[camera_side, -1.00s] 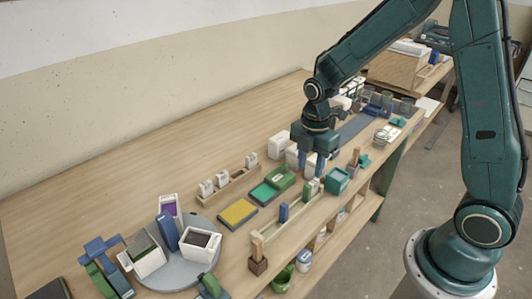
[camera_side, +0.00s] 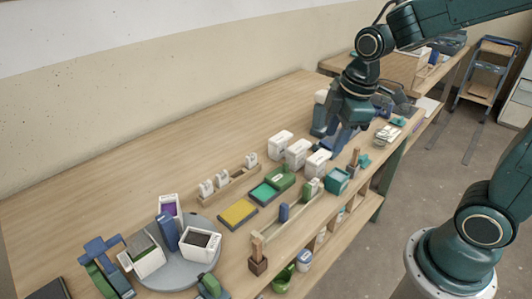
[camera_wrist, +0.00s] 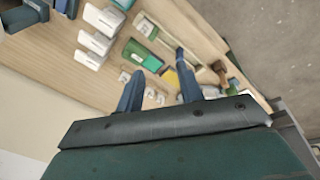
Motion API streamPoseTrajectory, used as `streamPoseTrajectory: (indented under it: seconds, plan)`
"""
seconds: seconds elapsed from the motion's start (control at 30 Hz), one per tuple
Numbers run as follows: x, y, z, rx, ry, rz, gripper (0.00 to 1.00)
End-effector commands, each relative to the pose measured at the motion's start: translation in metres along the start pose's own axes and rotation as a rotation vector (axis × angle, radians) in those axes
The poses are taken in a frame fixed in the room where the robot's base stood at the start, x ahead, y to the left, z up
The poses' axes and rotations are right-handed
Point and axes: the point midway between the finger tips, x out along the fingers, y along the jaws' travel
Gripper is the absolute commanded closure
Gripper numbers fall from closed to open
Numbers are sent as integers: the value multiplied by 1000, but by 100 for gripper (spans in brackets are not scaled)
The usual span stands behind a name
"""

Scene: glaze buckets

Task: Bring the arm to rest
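My gripper (camera_side: 343,138) is over the far right part of the workbench, near the several white buckets (camera_side: 298,153). In the wrist view its two blue fingers (camera_wrist: 161,92) stand apart with nothing between them, so it is open and empty. The side view shows the fingers pointing down and tilted. My arm reaches in from the upper right. The gripper hides part of the bench and the items behind it. The white buckets also show in the wrist view (camera_wrist: 95,42), beyond the fingers.
A grey turntable (camera_side: 180,273) with white containers stands at the front left. Yellow (camera_side: 238,212) and green (camera_side: 264,193) pads lie mid-bench beside wooden racks (camera_side: 228,186). A teal box (camera_side: 336,180) stands near the right edge. The bench's back left (camera_side: 130,165) is clear.

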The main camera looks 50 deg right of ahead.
Motion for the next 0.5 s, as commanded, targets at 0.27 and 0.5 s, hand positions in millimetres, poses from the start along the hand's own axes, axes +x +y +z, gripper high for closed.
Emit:
streamPoseTrajectory:
  seconds: [0.27,0.5]
  plan:
    - [-44,-26,15,285,71,66,63]
    - [-71,-52,32,533,144,101,63]
